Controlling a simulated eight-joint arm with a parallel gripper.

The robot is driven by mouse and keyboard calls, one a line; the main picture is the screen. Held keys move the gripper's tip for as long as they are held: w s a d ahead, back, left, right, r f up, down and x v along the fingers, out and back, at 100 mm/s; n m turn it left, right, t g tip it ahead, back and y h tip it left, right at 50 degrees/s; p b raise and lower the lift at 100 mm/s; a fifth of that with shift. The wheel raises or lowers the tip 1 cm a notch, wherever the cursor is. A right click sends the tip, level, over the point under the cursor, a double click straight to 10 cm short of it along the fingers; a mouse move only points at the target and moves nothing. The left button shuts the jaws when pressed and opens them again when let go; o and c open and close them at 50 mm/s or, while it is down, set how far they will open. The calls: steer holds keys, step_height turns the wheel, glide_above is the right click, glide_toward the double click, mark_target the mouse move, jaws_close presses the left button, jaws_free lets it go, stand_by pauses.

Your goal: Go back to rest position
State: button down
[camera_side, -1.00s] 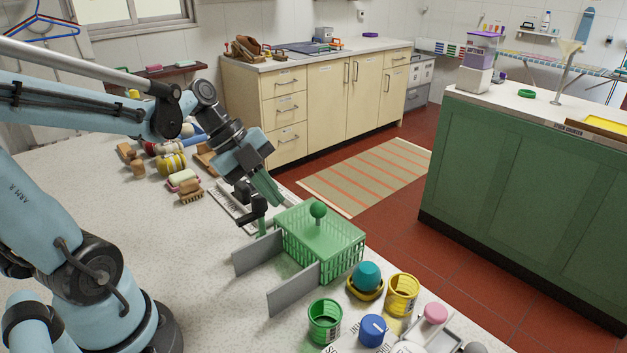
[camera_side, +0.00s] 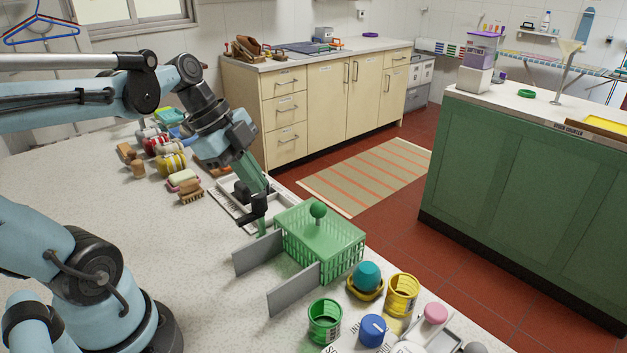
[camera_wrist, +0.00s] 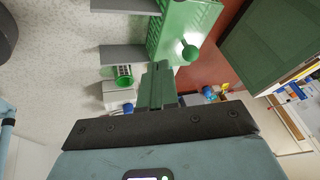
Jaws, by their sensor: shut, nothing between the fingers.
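My gripper (camera_side: 262,230) is shut and empty in the side view, pointing down above the pale counter just left of the green basket. In the wrist view my gripper (camera_wrist: 161,66) shows as two green fingers pressed together with nothing between them. The green basket (camera_side: 340,250) has a lid with a round green knob (camera_side: 318,210); the basket also shows in the wrist view (camera_wrist: 180,30). A gap between my gripper and the basket is hard to judge from the side view.
Two grey upright panels (camera_side: 294,290) stand in front of the basket. Green (camera_side: 325,320) and yellow (camera_side: 402,294) cups, a teal-topped item (camera_side: 367,277) and a blue knob (camera_side: 373,330) sit to the right. Brushes and soap (camera_side: 183,180) lie behind left. The counter's left middle is clear.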

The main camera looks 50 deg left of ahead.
steer(key=d+f+n+t+y, duration=0.1)
steer(key=n, duration=0.3)
steer(key=w+d+f+n+t+y, duration=0.1)
steer(key=d+n, duration=0.1)
steer(key=n, duration=0.3)
steer(key=d+f+n+y, duration=0.1)
steer(key=n, duration=0.3)
steer(key=shift+w+d+f+n+t, duration=0.1)
steer(key=shift+w+d+n+t, duration=0.15)
steer(key=shift+n+t, duration=0.15)
